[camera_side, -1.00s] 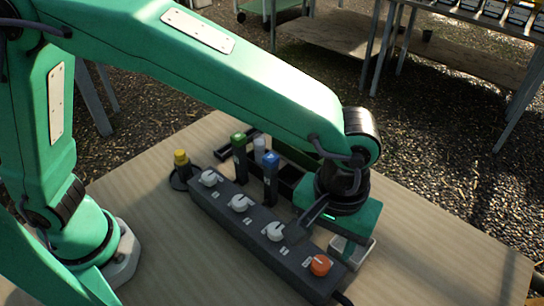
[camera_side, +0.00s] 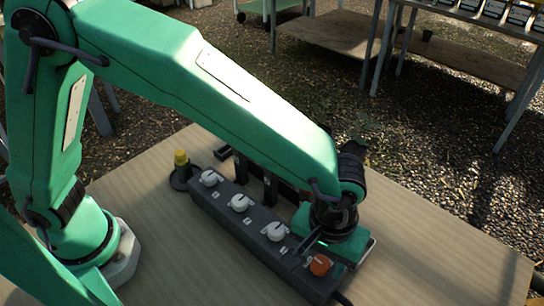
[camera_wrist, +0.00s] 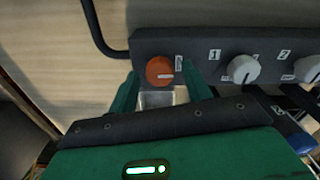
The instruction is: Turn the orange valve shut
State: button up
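The orange valve (camera_side: 320,265) is a round knob at the near right end of a dark grey valve bar (camera_side: 255,253). In the wrist view the orange valve (camera_wrist: 158,66) has a pale pointer mark towards its right side. My gripper (camera_wrist: 160,75) is open, with one green finger to the left of the knob and one to the right. A gap shows between each finger and the knob. In the side view my gripper (camera_side: 322,245) is just behind the orange valve, low over the bar; its fingertips are partly hidden there.
White knobs (camera_side: 240,202) sit along the same bar. A yellow-topped piece (camera_side: 181,158) stands at its far end. A blue-capped tube (camera_wrist: 301,142) is beside my gripper. The table front (camera_side: 440,260) is clear.

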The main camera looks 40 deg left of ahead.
jog(key=c, duration=0.8)
jog(key=shift+m, duration=0.4)
jog(key=m, duration=1.7)
